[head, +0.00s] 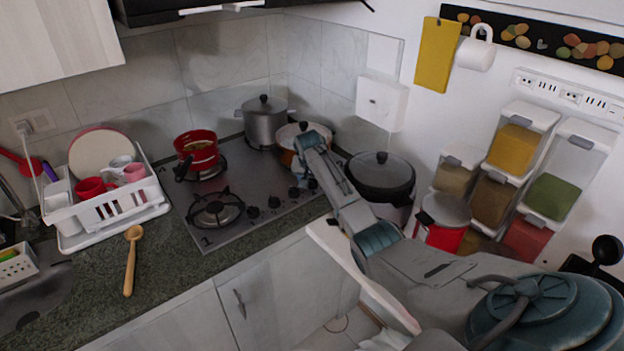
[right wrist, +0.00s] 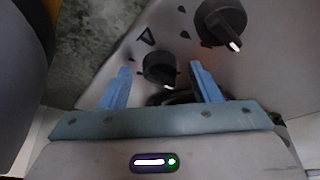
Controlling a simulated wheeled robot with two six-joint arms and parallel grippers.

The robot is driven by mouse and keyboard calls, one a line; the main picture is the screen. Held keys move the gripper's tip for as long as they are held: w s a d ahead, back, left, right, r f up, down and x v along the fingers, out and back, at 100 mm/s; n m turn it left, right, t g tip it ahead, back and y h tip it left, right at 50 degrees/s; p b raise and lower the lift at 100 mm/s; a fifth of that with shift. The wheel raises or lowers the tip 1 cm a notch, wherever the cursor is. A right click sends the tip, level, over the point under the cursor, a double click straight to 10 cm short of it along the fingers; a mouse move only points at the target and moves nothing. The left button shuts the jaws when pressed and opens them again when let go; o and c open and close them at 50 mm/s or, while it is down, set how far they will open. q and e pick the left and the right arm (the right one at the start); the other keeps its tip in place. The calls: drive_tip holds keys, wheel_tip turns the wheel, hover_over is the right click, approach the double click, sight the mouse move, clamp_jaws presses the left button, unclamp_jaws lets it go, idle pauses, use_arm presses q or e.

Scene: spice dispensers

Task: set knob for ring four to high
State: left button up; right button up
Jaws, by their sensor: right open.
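The cooktop (head: 228,180) is a dark steel plate with burners and a row of black knobs along its right front edge. One knob (head: 252,212) stands nearest the front, with another knob (head: 273,202) beside it. My right gripper (head: 308,172) reaches over the far end of this row and partly hides the knobs there. In the right wrist view its two blue fingers (right wrist: 160,72) are open on either side of a black knob (right wrist: 160,67), with gaps between. A second knob (right wrist: 220,22) with a white mark lies beyond the right finger. My left gripper is out of view.
A red pot (head: 197,150), a grey pot (head: 265,122) and an orange pan (head: 290,134) stand on the burners; the front burner (head: 216,208) is bare. A dark cooker (head: 382,177) stands right of my gripper. A dish rack (head: 110,207) and wooden spoon (head: 130,262) are left.

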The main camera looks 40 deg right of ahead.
drive_tip(key=shift+c, duration=1.3)
drive_tip(key=c, duration=0.7)
